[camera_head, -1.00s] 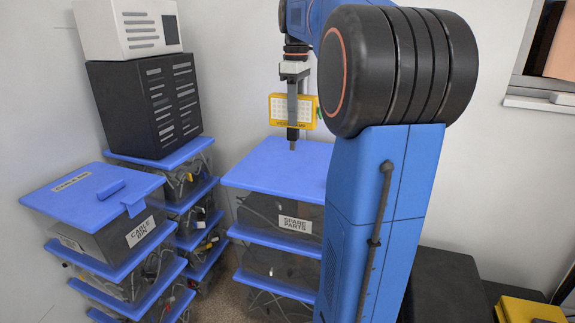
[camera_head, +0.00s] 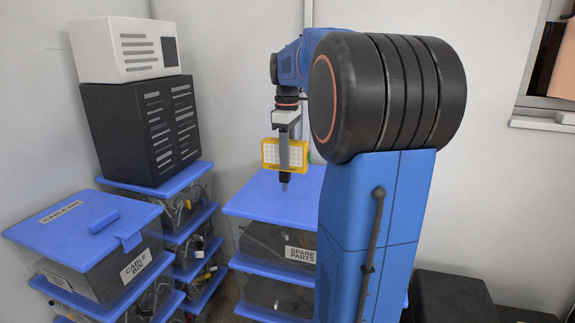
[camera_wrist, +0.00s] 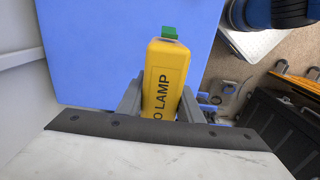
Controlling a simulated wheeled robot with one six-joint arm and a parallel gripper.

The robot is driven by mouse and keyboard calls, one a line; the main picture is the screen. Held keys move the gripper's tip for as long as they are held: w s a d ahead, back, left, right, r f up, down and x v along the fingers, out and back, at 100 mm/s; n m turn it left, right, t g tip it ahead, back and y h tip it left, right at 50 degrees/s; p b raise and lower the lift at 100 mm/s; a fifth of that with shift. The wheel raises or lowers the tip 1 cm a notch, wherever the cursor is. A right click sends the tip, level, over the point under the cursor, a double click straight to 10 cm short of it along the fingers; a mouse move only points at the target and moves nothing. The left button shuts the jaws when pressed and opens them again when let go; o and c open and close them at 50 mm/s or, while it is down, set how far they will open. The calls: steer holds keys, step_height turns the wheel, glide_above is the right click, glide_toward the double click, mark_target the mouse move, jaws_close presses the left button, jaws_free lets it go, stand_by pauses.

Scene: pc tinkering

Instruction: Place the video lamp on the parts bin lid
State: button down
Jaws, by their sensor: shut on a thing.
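The video lamp (camera_head: 271,154) is a yellow block with a white light panel. It also shows in the wrist view (camera_wrist: 164,72) with part of its "LAMP" lettering and a green tab on its end. My gripper (camera_head: 285,180) is shut on the lamp and points down, its fingers on both sides of it in the wrist view (camera_wrist: 160,100). The lamp hangs over a blue lid (camera_head: 258,200) on the bin labelled "SPARE PARTS" (camera_head: 300,254). The wrist view shows this blue lid (camera_wrist: 90,50) beneath the lamp. The exact gap between lamp and lid is hard to judge.
A bin labelled "CABLE BIN" (camera_head: 132,265) with a blue lid (camera_head: 60,240) tops a stack at left. Behind it, a black box (camera_head: 140,130) carries a white box (camera_head: 125,48). A wall stands behind. My blue arm covers the right part of the spare parts bin.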

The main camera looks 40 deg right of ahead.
steer(key=shift+f, duration=1.2)
steer(key=c, duration=1.3)
jaws_free()
steer(key=shift+f, duration=0.15)
steer(key=shift+o, duration=0.2)
step_height(320, 180, up, 12)
steer(key=shift+r, duration=0.15)
steer(key=s+a+f+m+t, duration=0.2)
steer(key=s+a+f, duration=0.5)
steer(key=a, duration=0.4)
steer(key=s+a+f+m+t, duration=0.1)
steer(key=s+a+f+m, duration=0.1)
steer(key=s+a+f, duration=0.75)
steer(key=s+a+f+m+t, duration=0.1)
steer(key=s+a+f, duration=0.3)
steer(key=f, duration=0.5)
steer(key=shift+s+a+m+t, duration=0.25)
steer(key=shift+a+m+t, duration=0.25)
steer(key=shift+a, duration=0.45)
